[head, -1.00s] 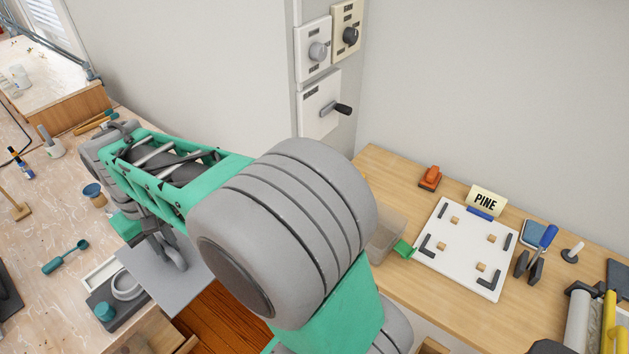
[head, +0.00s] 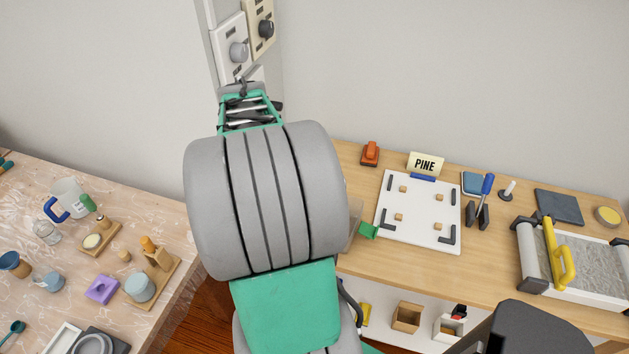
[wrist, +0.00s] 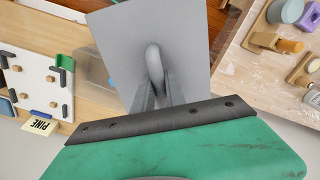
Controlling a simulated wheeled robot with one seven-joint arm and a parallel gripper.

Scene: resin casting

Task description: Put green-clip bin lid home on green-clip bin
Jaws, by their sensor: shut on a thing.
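The green-clip bin lid (wrist: 150,40) is a flat grey plate with a looped handle (wrist: 155,62). My gripper (wrist: 158,90) is shut on that handle in the wrist view. The lid and gripper are hidden behind my arm in the head view. The green-clip bin (head: 354,226) is a clear grey box on the wooden bench, mostly covered by my arm, with its green clip (head: 369,231) showing at the right. In the wrist view the bin (wrist: 92,67) lies left of the lid, partly overlapped by it, and the clip (wrist: 67,62) faces the white board.
A white board (head: 420,215) with dark corner brackets and a PINE sign (head: 426,164) stand right of the bin. An orange block (head: 370,153) sits behind. The left worktable (head: 60,200) holds cups and several small stands. A wall with switches (head: 236,50) rises behind my arm.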

